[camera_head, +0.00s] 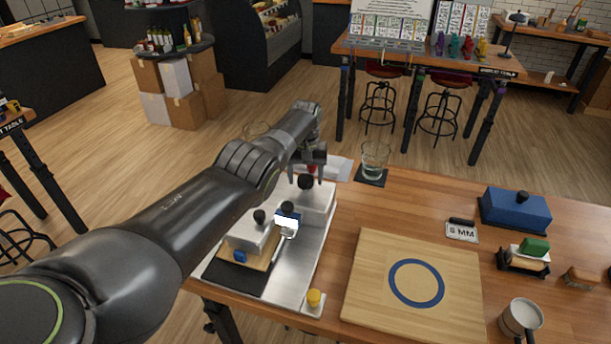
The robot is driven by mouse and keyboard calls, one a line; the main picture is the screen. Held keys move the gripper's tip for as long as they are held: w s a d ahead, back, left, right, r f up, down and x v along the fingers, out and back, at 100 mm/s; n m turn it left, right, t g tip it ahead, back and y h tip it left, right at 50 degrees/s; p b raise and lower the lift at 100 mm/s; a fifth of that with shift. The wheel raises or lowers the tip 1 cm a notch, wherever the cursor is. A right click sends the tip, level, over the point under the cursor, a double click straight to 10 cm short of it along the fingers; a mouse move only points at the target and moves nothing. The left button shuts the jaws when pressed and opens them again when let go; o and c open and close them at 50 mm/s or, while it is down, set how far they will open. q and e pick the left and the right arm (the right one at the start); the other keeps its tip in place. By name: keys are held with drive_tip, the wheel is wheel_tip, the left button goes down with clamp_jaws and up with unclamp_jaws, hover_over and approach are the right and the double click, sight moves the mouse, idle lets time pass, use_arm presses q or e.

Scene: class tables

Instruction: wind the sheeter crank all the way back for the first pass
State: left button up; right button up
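The sheeter stands on a steel tray (291,272) at the left part of the wooden table. My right gripper is out of view.
A drinking glass (375,158) stands on a dark coaster just right of my gripper. A wooden board with a blue ring (375,282) lies right of the tray. A "5 MM" card (462,231), a blue box (515,209) and a mug (520,318) are farther right.

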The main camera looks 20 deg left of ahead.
sight(305, 178)
use_arm(q)
drive_tip(key=shift+r, duration=0.45)
wheel_tip(305, 178, up, 2)
drive_tip(key=shift+r+p, duration=0.25)
drive_tip(key=shift+p, duration=0.55)
wheel_tip(305, 178, up, 14)
drive_tip(key=b, duration=0.3)
drive_tip(key=shift+b, duration=0.4)
drive_tip(key=shift+c, duration=0.4)
